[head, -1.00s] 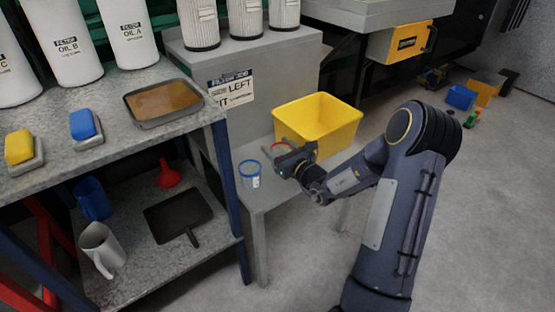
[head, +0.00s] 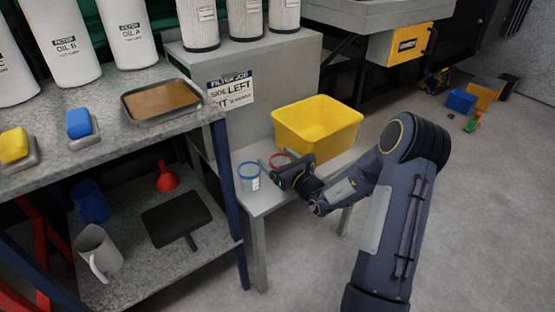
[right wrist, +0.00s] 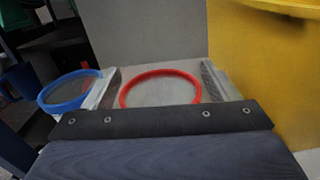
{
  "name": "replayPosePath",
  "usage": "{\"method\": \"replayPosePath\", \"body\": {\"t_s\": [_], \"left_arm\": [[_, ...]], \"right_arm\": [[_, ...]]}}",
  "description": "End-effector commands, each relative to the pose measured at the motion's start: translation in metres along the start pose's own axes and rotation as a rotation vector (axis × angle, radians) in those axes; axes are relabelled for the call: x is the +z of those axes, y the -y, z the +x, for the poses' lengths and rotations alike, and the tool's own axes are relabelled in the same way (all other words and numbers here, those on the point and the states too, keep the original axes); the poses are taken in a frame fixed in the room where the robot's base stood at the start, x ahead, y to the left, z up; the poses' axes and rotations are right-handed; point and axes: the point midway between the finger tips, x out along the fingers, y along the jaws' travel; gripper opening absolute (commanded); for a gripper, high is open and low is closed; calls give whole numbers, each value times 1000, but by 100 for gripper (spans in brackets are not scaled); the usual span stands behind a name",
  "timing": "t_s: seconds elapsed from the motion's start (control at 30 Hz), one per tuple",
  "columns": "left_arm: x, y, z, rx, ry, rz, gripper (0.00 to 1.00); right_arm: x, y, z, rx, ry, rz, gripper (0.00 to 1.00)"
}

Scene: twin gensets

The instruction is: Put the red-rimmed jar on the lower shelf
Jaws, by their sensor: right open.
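The red-rimmed jar (head: 280,158) stands on the low grey bench, between the blue-rimmed jar (head: 249,178) and the yellow bin; my right gripper partly hides it in the head view. My right gripper (head: 279,166) is open at the jar. In the right wrist view its red rim (right wrist: 160,74) lies between the two fingers (right wrist: 157,80), with no visible grip on it. The blue-rimmed jar (right wrist: 70,91) is just outside the left finger. The lower shelf (head: 150,270) is under the workbench at left. My left gripper is not in view.
The lower shelf holds a red funnel (head: 167,178), a black dustpan (head: 172,220), a grey pitcher (head: 97,250) and a blue cup (head: 91,202). Its front right has bare room. A blue table leg (head: 232,195) stands between shelf and bench. The yellow bin (head: 318,125) is close to my right gripper.

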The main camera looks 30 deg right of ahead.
Motion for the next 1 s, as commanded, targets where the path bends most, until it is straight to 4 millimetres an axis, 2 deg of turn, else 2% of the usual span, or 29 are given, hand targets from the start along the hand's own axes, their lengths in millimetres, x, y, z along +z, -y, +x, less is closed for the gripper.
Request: {"method": "replayPosePath", "body": {"t_s": [0.2,0.27,0.37,0.7,0.9,1.0], "left_arm": [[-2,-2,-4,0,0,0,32],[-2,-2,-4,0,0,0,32],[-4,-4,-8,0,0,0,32],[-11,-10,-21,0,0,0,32],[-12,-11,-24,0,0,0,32],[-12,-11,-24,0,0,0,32]], "right_arm": [[6,0,0,0,1,0,81],[4,0,-6,-2,-2,0,81],[5,1,-22,-2,-4,0,81],[5,1,-94,-4,-3,2,81],[4,0,-116,0,-1,-1,81],[15,-12,-117,51,12,-29,81]]}}
